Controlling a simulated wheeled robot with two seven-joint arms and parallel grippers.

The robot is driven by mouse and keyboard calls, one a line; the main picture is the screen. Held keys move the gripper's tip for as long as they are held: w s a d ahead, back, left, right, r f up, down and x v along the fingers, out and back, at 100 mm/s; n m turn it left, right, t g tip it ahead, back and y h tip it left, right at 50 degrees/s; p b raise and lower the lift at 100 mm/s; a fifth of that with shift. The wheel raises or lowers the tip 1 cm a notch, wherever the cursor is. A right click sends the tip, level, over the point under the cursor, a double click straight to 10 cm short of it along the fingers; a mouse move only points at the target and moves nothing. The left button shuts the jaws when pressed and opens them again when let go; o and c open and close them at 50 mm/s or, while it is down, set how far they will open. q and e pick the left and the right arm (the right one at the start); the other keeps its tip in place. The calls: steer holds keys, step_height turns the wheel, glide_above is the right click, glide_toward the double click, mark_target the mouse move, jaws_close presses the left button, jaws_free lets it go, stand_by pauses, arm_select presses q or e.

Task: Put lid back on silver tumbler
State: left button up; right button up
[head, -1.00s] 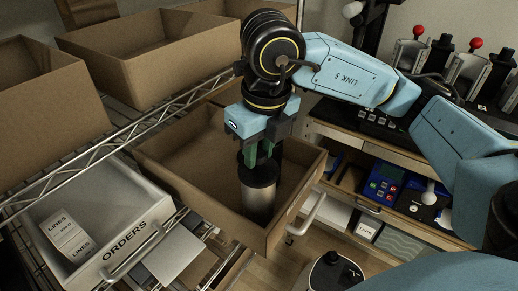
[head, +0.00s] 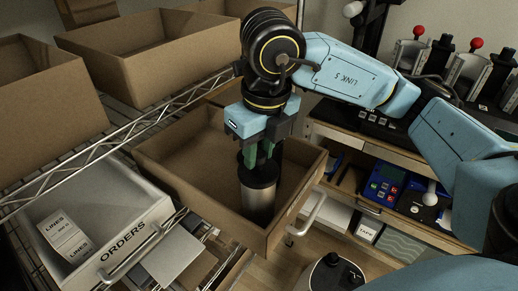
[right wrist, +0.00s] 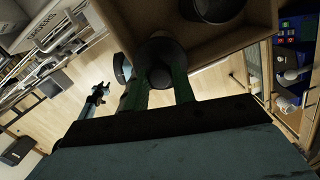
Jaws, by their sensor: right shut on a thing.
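The silver tumbler (head: 258,205) stands upright in an open cardboard box, its upper part black in the head view. My right gripper (head: 262,155) points down above it, green fingers shut on the black lid. In the right wrist view the lid's round knob (right wrist: 160,76) sits between the fingertips. A dark round shape (right wrist: 215,8) inside the box, apart from the lid there, looks like the tumbler's top. From the head, lid and tumbler overlap, so the gap between them cannot be judged.
The cardboard box (head: 180,165) has walls around the tumbler. A grey ORDERS bin (head: 115,240) and wire rack are at left. More cardboard boxes (head: 130,50) stand behind. A shelf with a blue device (head: 385,185) is at right.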

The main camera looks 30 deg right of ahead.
steer(key=shift+b, duration=0.3)
stand_by(0.5)
stand_by(0.4)
steer(key=o, duration=1)
steer(key=shift+o, duration=0.6)
steer(key=o, duration=0.4)
steer(key=shift+r, duration=0.1)
steer(key=shift+r+p, duration=2.2)
steer(key=shift+r, duration=1.25)
